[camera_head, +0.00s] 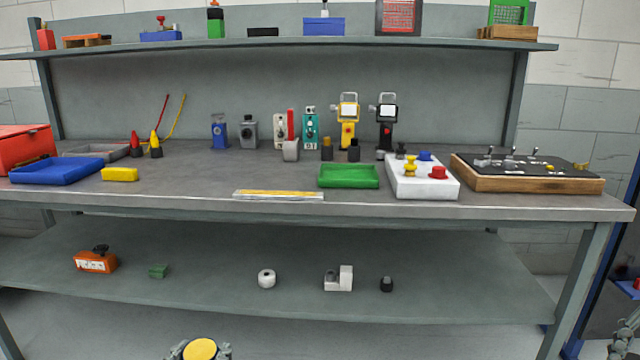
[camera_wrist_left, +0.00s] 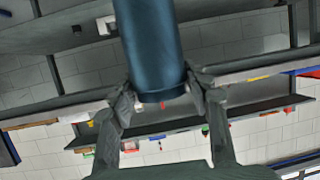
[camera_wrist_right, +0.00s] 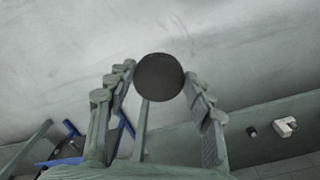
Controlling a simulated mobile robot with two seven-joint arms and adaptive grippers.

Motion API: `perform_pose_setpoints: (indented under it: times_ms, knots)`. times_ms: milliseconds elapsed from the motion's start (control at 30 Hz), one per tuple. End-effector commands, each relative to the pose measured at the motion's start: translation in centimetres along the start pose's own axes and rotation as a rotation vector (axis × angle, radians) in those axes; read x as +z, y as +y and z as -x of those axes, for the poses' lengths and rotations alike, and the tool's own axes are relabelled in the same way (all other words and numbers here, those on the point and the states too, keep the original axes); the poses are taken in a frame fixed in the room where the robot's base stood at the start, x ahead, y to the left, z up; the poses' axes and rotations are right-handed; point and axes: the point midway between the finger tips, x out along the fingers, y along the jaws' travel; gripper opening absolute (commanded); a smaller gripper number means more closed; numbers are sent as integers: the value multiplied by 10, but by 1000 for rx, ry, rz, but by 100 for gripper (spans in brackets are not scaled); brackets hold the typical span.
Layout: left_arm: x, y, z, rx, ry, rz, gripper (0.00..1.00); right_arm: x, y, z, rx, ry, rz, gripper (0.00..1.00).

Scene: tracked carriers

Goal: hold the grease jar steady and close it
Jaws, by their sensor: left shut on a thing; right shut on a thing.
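The grease jar shows as a dark blue cylinder (camera_wrist_left: 150,45) in the left wrist view. In the head view a round yellow top (camera_head: 200,349), which looks like the jar's open mouth with grease, shows at the bottom edge. My left gripper (camera_wrist_left: 160,88) is shut on the jar's sides; its fingers also show around the yellow top in the head view (camera_head: 200,352). My right gripper (camera_wrist_right: 160,80) is shut on a dark round lid (camera_wrist_right: 159,77), seen flat on in the right wrist view. The lid is apart from the jar. The jar's lower part is hidden in the head view.
A grey workbench (camera_head: 200,205) stands ahead, with a blue tray (camera_head: 56,172), a green tray (camera_head: 348,177) and a wooden-edged switch panel (camera_head: 525,183) on top. Its lower shelf (camera_head: 210,270) holds several small items. The space in front of the bench looks free.

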Motion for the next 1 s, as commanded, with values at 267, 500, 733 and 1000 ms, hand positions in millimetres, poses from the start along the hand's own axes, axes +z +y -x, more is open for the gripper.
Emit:
perform_pose_setpoints:
  times_ms: [267,500,733,1000]
  knots:
    - [-1,0,0,0,3,0,0,32,-37,-53,-16,4,27,39]
    - [-1,0,0,0,3,0,0,63,-134,-72,-12,9,216,39]
    - [-1,0,0,0,3,0,0,92,-229,-53,-4,10,458,39]
    - [-1,0,0,0,3,0,0,108,-275,-32,1,4,598,39]
